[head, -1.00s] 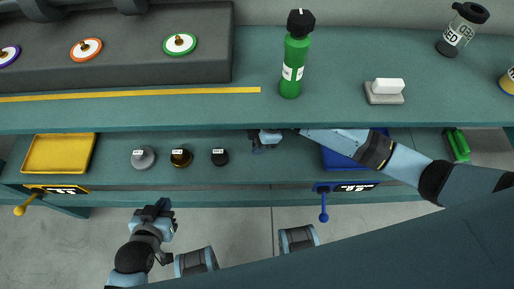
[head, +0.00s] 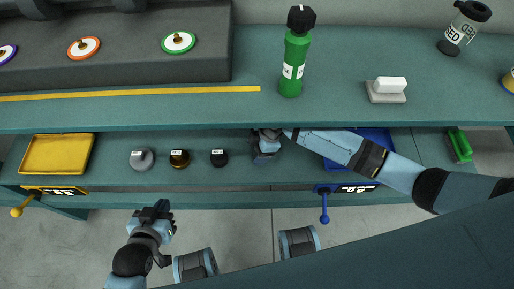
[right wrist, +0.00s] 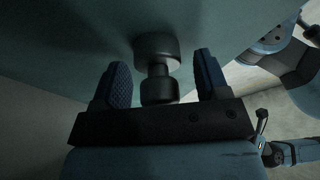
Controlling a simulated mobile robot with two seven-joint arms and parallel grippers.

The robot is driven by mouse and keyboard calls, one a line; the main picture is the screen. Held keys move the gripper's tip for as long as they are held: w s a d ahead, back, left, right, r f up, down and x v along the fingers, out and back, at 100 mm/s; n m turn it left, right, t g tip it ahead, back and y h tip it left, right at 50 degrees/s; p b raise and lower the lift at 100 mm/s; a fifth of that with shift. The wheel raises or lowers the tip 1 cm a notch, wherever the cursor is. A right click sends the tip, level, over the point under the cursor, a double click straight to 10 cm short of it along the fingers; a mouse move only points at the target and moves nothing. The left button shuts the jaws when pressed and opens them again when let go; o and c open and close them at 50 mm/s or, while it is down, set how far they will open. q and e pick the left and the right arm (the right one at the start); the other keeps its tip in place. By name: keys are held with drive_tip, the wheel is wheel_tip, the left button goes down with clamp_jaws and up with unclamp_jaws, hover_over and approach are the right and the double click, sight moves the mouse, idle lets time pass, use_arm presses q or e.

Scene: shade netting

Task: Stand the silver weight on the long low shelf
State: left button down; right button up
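The silver weight (head: 142,158) stands on the long low shelf (head: 110,176), left of the brass weight (head: 179,158) and the black weight (head: 218,157). My right gripper (head: 258,142) is under the upper shelf, just right of the black weight, with a small gap in the head view. In the right wrist view the right gripper (right wrist: 162,80) is open, its two fingers apart, with a dark spool-shaped weight (right wrist: 157,55) showing between them, not gripped. My left gripper (head: 155,209) is in front of the low shelf, below the silver weight; its opening is unclear.
A yellow tray (head: 25,166) is at the left of the low shelf, and a blue tray (head: 382,142) lies partly behind my right arm. The upper shelf (head: 200,112) overhangs, bearing a green bottle (head: 295,62) and a white block (head: 390,84).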

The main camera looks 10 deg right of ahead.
drive_tip(key=shift+r, duration=0.1)
drive_tip(key=p+v, duration=0.1)
drive_tip(key=v, duration=0.7)
drive_tip(key=s+a+m, duration=0.1)
drive_tip(key=s+a+f+m+t+y, duration=0.1)
drive_tip(key=s+a+m+t, duration=0.1)
drive_tip(key=shift+s+a+f+y, duration=0.35)
drive_tip(key=shift+s+y, duration=0.05)
drive_tip(key=s+m+t, duration=0.1)
drive_tip(key=m+t, duration=0.1)
drive_tip(key=s+m+t, duration=0.1)
drive_tip(key=s+m, duration=0.1)
drive_tip(key=m, duration=0.1)
drive_tip(key=shift+s+t+y, duration=0.25)
drive_tip(key=shift+t+y, duration=0.15)
use_arm(q)
drive_tip(key=shift+r, duration=0.2)
use_arm(e)
drive_tip(key=s+d+r+m+t+h, duration=0.1)
drive_tip(key=s+d+m+t+h, duration=0.2)
drive_tip(key=s+d+m+t, duration=0.2)
drive_tip(key=s+d+m, duration=0.3)
drive_tip(key=d, duration=0.1)
drive_tip(key=shift+d+r, duration=0.35)
drive_tip(key=shift+r, duration=0.05)
